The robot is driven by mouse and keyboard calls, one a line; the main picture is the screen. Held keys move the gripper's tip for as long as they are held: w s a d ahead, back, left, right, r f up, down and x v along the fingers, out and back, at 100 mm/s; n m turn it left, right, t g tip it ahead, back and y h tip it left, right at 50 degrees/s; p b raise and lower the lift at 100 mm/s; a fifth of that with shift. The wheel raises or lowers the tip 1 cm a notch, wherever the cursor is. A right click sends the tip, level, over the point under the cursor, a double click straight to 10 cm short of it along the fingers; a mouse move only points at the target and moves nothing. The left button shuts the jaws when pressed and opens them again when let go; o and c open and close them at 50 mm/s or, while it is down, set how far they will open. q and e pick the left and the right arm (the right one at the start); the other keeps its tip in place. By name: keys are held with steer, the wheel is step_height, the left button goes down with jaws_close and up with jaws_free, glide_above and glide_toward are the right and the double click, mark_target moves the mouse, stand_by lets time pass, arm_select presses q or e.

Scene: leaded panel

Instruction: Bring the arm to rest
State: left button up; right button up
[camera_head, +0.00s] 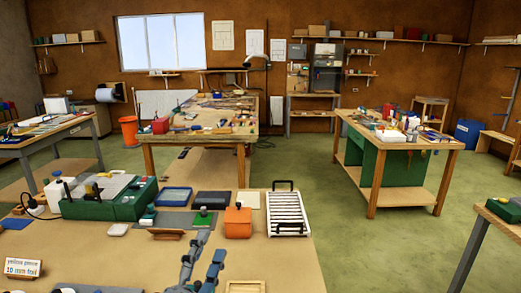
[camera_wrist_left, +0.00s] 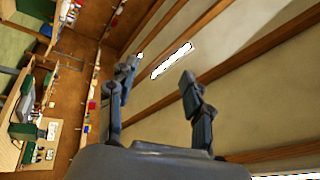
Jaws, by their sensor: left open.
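My left gripper (camera_head: 211,246) rises from the bottom edge of the head view, over the near workbench (camera_head: 120,262). In the left wrist view its two dark fingers stand apart with nothing between them (camera_wrist_left: 160,72); it is open and empty. That view is turned on its side and looks past the fingers to the beamed ceiling (camera_wrist_left: 235,60) and a bright lamp strip (camera_wrist_left: 172,60). Of my left arm, only the gripper end shows in the head view. My right gripper is in neither view.
The near bench holds a green machine (camera_head: 110,205), a blue tray (camera_head: 173,196), an orange box (camera_head: 238,222), a white slatted rack (camera_head: 288,214) and a sign (camera_head: 23,267) reading "yellow piece 10 mm foil". Other benches stand beyond.

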arm_select(q)
steer(key=s+a+f+n+g+y, duration=0.3)
steer(key=a+f+n+g, duration=0.15)
steer(key=f, duration=0.45)
steer(key=s+a+f+n+g+y, duration=0.25)
steer(key=a+f+n, duration=0.2)
steer(key=f, duration=0.45)
steer(key=s+a+f+n+g, duration=0.1)
steer(key=s+f+n+g, duration=0.2)
steer(key=s+f+g, duration=0.5)
steer(key=s+a+f+n+g, duration=0.1)
steer(key=s+f+n+g, duration=0.15)
steer(key=s+f, duration=0.6)
steer(key=s+f+g+b, duration=0.1)
steer(key=s+f+b, duration=0.15)
steer(key=f, duration=1.05)
steer(key=s+f+b, duration=0.1)
steer(key=f+b, duration=0.2)
steer(key=f, duration=1.1)
steer(key=s+a+f+b, duration=0.1)
steer(key=s+f+b, duration=0.1)
steer(key=s+f, duration=0.7)
steer(key=s+a+f+g+b, duration=0.1)
steer(key=s+f+b, duration=0.1)
steer(key=s+f, duration=0.6)
step_height(320, 180, down, 6)
steer(key=shift+s+a+r, duration=0.25)
steer(key=shift+s+a, duration=0.1)
